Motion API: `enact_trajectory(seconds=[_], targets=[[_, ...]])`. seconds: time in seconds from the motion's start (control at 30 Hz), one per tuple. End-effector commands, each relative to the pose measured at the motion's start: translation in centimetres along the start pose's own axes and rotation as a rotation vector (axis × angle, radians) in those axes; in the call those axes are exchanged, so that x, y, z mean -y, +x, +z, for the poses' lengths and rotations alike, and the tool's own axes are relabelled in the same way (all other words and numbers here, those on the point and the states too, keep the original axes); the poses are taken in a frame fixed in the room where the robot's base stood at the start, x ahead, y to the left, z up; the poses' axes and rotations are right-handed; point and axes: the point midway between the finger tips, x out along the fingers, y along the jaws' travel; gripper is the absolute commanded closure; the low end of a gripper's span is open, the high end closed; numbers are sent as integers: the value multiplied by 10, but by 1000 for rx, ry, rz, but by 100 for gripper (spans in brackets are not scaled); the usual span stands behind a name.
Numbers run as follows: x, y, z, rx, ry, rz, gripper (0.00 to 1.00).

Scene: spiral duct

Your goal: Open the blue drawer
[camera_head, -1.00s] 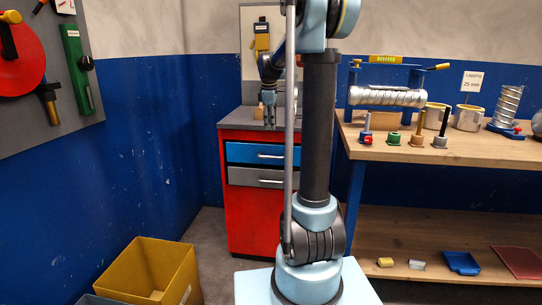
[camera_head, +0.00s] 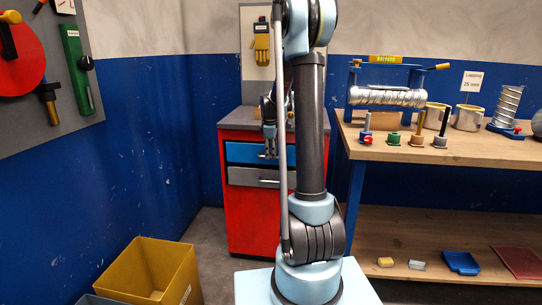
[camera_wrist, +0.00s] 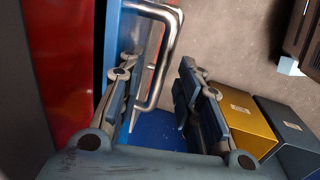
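The blue drawer (camera_head: 244,152) is the upper drawer of a red cabinet (camera_head: 252,215); its front looks flush with the cabinet, and it also shows in the wrist view (camera_wrist: 113,35). Its silver bar handle (camera_wrist: 166,45) stands out from the front in the wrist view. My gripper (camera_wrist: 159,75) is open, with one finger on the drawer side of the handle bar and the other on the outer side. I cannot tell whether either finger touches the bar. In the head view my gripper (camera_head: 269,150) is in front of the drawer and covers part of the handle.
A grey drawer (camera_head: 250,177) with its own handle sits just below. A yellow bin (camera_head: 150,270) stands on the floor at the left front. A wooden workbench (camera_head: 460,150) with tools is on the right. Floor in front of the cabinet is partly free.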

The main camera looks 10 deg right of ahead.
Motion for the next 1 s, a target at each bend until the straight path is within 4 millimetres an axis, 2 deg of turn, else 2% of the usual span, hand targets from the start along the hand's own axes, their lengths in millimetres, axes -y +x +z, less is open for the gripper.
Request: enact_trajectory(seconds=[0.13,0.43,0.57,0.6,0.87,1.0], targets=[[0,8,0,0,0,0,68],[0,9,0,0,0,0,68],[0,9,0,0,0,0,98],[0,9,0,0,0,0,100],[2,8,0,0,0,0,100],[13,6,0,0,-1,0,100]])
